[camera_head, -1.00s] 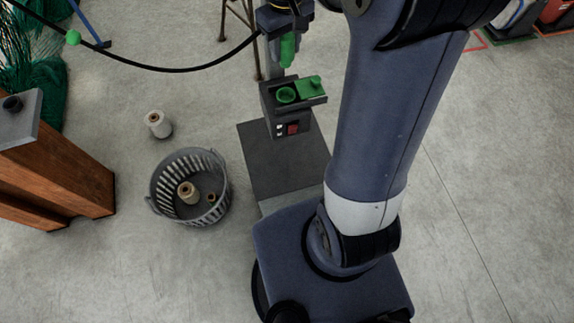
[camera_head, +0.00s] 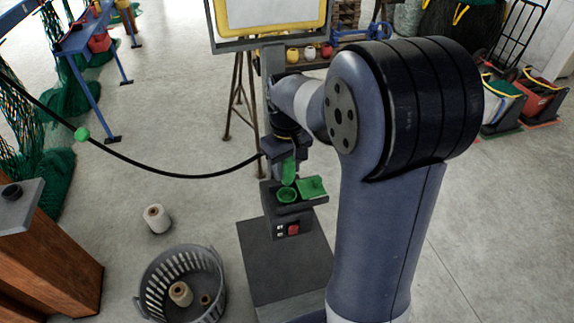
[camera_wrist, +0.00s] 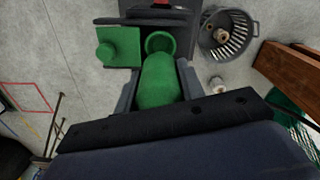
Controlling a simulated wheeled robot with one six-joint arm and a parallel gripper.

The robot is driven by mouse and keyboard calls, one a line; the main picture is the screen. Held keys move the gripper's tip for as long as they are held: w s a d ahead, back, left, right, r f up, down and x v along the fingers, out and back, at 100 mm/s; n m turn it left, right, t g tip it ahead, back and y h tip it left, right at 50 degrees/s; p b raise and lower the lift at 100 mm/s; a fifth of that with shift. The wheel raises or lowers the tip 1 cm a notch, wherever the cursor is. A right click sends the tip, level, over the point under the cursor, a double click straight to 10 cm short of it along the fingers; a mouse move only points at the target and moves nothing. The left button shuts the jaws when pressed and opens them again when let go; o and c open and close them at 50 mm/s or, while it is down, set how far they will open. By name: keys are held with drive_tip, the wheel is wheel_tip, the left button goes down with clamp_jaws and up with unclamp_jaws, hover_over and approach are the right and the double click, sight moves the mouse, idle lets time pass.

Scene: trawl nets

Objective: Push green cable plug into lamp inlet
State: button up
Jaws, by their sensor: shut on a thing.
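The green cable plug (camera_head: 288,171) is held upright by my gripper (camera_head: 287,160), just above the lamp inlet. In the wrist view the plug (camera_wrist: 158,82) sits between the two jaws. The lamp inlet is a round green socket (camera_head: 287,195) on top of a dark grey box (camera_head: 285,220) with a red switch (camera_head: 293,230). Its square green lid (camera_head: 312,186) stands open to the right. In the wrist view the socket ring (camera_wrist: 160,42) lies just beyond the plug's tip. I cannot tell whether the tip touches the socket. A black cable (camera_head: 190,176) runs left from the gripper.
A grey basket (camera_head: 160,285) with spools stands at the lower left, a white spool (camera_head: 156,218) beside it. A wooden post (camera_head: 50,255) with a grey top is at the left edge. A tripod (camera_head: 236,105) stands behind.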

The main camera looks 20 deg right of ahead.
sight(287, 181)
drive_tip(key=shift+f+b, duration=1.8)
drive_tip(key=shift+f, duration=0.9)
drive_tip(key=shift+f+b, duration=0.4)
drive_tip(key=shift+f, duration=0.25)
drive_tip(key=o, duration=1.4)
drive_tip(key=shift+c, duration=0.2)
wheel_tip(287, 181, up, 11)
drive_tip(key=shift+f+b, duration=0.1)
drive_tip(key=shift+b, duration=0.25)
